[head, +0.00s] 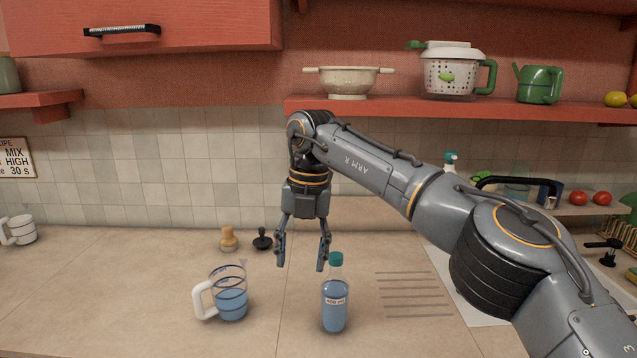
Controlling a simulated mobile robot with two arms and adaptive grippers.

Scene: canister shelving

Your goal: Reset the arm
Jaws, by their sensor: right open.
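My right arm (375,165) comes in from the right and bends down at the wrist. My right gripper (301,252) hangs pointing down over the counter (130,290), fingers apart, with nothing between them. A bottle of blue liquid with a green cap (335,305) stands upright just in front and to the right of the gripper; a gap or contact with the right finger is hard to judge. A clear measuring jug with blue liquid (230,303) and a white handle stands to the left of the bottle. My left gripper does not show.
A wooden stamp-like tool (228,238) and a black one (262,239) stand near the back wall. A white mug (19,230) is at far left. A red shelf (400,107) above holds a colander (348,82), a pot (455,75) and a green jug (538,84). Left counter is mostly clear.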

